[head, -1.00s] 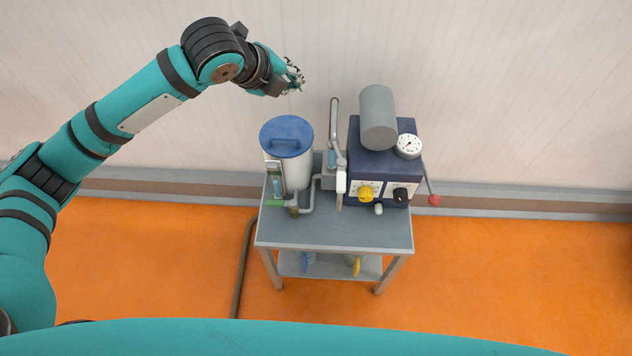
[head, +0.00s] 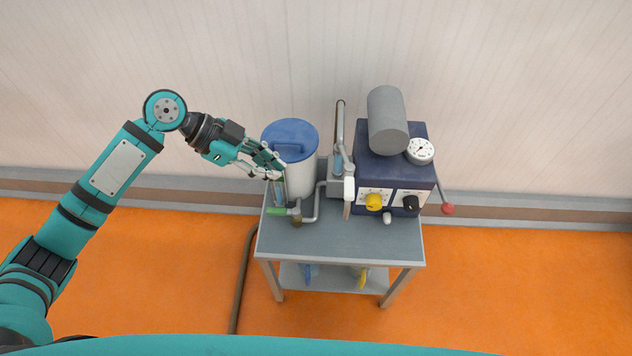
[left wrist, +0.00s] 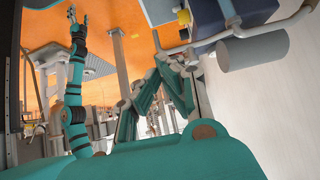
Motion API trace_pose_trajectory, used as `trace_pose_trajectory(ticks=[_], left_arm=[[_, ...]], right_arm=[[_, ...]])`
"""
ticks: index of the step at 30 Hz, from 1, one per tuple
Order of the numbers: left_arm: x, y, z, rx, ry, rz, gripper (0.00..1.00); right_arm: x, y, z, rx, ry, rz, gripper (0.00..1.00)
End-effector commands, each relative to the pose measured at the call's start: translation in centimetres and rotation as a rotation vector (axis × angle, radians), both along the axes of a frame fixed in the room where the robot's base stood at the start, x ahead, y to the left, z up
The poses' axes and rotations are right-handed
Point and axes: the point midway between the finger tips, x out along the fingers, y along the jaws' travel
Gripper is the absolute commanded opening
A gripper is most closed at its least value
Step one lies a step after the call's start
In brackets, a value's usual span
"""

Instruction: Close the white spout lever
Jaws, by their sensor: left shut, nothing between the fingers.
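The white spout lever (head: 349,188) hangs at the front of the grey pipe assembly, between the canister and the blue machine box. Its lower end is a brownish tip pointing down. My left gripper (head: 280,167) is shut and empty, at the left front side of the blue-lidded canister (head: 300,175). It is left of the lever and apart from it; I cannot tell if it touches the canister. In the left wrist view I cannot make out the lever clearly. A teal arm of mine shows there with a small gripper (left wrist: 72,14) at its end, too small to read.
The blue machine box (head: 392,165) carries a grey cylinder (head: 386,118), a gauge (head: 420,150), a yellow knob (head: 373,202) and a black knob (head: 410,203). A red-ended lever (head: 447,209) sticks out right. A green handle (head: 279,211) sits low left. The cart's front top (head: 338,240) is clear.

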Motion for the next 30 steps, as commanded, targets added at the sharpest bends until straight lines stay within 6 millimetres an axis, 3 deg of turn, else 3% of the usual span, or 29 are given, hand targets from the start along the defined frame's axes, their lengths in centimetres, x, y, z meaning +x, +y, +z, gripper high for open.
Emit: trace_pose_trajectory(ticks=[5,16,24,30], left_arm=[[-0.1,-1.6,-1.3,-0.001,0.003,-0.002,0.0],[-0.1,-7.4,-6.4,-0.002,0.002,-0.002,0.0],[0.0,-10.8,-6.4,0.0,0.0,-0.001,0.0],[0.0,-11.3,-6.6,0.002,-0.002,-0.001,0.0]], right_arm=[[0.0,-0.1,0.5,-0.001,0.001,0.0,0.65],[0.0,0.0,1.9,0.0,0.0,0.0,0.65],[0.1,0.1,3.2,0.001,-0.002,-0.001,0.65],[0.2,0.3,3.2,0.004,-0.001,-0.002,0.65]])
